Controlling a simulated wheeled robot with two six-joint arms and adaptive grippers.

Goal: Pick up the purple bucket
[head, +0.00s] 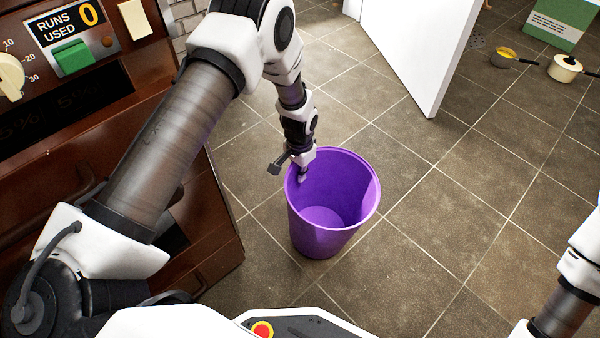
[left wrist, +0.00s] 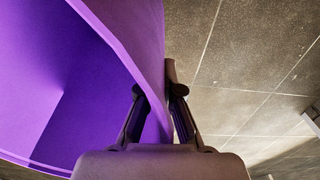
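The purple bucket (head: 322,225) is upright, open-topped and empty, at the middle of the head view on the tiled floor. I cannot tell whether its base touches the tiles. My left gripper (head: 303,172) is at the bucket's left rim. In the left wrist view the bucket (left wrist: 95,85) fills the left side, and its wall runs between the two fingers of my left gripper (left wrist: 158,95). One finger is inside the bucket and one outside, both close against the wall. Only part of my right arm shows at the lower right; its gripper is out of view.
A brown wooden cabinet with a control panel (head: 75,45) stands on the left, close to the bucket. A white door panel (head: 415,45) stands behind. Pots (head: 565,68) and a green box (head: 553,27) are at the far right. The floor right of the bucket is clear.

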